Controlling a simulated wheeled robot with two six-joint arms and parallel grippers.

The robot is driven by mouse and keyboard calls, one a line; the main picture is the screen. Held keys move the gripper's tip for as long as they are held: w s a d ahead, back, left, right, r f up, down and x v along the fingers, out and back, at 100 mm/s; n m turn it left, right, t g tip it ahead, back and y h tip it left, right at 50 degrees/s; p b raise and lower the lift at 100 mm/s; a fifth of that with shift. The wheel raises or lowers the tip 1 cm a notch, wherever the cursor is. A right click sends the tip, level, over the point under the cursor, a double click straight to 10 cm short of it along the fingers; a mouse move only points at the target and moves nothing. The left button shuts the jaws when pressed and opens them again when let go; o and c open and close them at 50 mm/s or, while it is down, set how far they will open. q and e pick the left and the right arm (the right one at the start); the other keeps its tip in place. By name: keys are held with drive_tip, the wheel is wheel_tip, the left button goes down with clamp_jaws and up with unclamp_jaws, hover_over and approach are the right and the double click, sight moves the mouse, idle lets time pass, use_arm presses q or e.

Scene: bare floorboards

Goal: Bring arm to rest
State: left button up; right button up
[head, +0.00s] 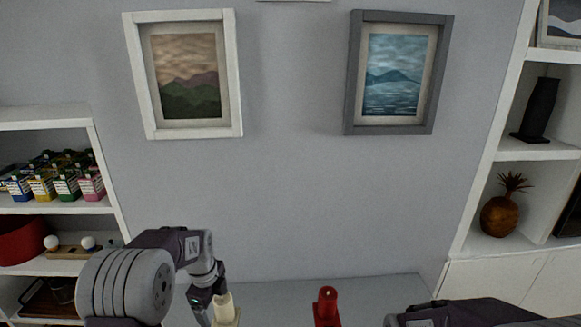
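My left arm comes in from the lower left, and its gripper (208,303) points down at the bottom of the head view. A cream candle-like object (224,307) stands right beside it; I cannot tell whether the fingers touch it or how far they are open. A red candle-like object (326,307) stands upright to the right, apart from both arms. My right arm reaches in at the lower right, with its gripper out of sight.
A pale ledge or tabletop (275,291) lies along the wall below two framed pictures (184,73) (391,73). White shelves with small boxes (55,178) stand left. Shelves with a pineapple ornament (505,212) and a dark vase (540,108) stand right.

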use_arm(q)
drive_tip(key=s+d+f+n+b, duration=0.1)
drive_tip(key=s+f+n+b, duration=0.1)
drive_tip(key=s+n, duration=0.8)
drive_tip(key=s+d+f+n+b, duration=0.2)
drive_tip(key=s+f+n, duration=0.1)
drive_tip(key=s+n, duration=0.8)
drive_tip(key=shift+s+f, duration=0.3)
drive_tip(key=shift+f, duration=0.05)
use_arm(e)
drive_tip(key=f, duration=0.3)
drive_tip(key=s+f, duration=0.1)
drive_tip(key=f, duration=0.1)
drive_tip(key=shift+f, duration=0.1)
